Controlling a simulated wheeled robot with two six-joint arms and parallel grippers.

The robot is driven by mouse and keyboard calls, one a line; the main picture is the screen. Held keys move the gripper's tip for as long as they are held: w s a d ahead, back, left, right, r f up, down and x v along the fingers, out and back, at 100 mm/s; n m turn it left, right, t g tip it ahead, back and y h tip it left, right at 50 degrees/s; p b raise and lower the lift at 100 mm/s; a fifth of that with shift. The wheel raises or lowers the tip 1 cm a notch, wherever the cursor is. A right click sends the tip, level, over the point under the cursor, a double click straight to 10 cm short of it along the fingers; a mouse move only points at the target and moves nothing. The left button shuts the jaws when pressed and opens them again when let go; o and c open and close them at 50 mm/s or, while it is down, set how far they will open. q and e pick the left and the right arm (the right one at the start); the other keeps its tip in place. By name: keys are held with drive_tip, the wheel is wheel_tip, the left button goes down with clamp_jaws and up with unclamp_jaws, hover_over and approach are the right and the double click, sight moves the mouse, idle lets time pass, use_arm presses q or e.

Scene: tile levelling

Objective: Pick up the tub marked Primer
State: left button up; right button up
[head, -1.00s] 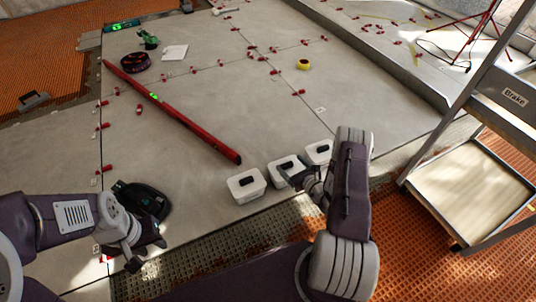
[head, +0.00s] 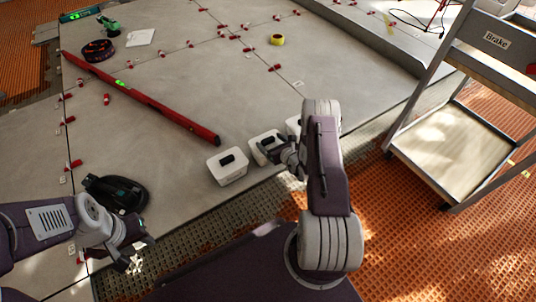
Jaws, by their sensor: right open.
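Three white tubs with black tops stand in a row near the front edge of the tiled floor: a left tub (head: 228,176), a middle tub (head: 258,151) and a right tub (head: 292,123). No marking on them can be read, so I cannot tell which is Primer. My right gripper (head: 277,153) is open at the right side of the middle tub; whether it touches is unclear. My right arm hides part of the right tub. My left gripper (head: 136,262) is low at the left, away from the tubs; its jaws are too unclear to judge.
A red level (head: 150,100) lies across the tiles behind the tubs. A black tool (head: 116,192) lies near my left arm. A yellow tape roll (head: 277,39) sits further back. A grey trolley marked Brake (head: 455,150) stands at the right.

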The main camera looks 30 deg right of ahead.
sight(270, 145)
drive_tip(key=shift+w+f, duration=0.2)
drive_tip(key=shift+w, duration=0.15)
use_arm(q)
drive_tip(key=shift+f, duration=0.25)
use_arm(e)
drive_tip(key=shift+r, duration=0.15)
clamp_jaws()
use_arm(q)
drive_tip(key=shift+r, duration=0.15)
use_arm(e)
drive_tip(key=shift+r, duration=0.15)
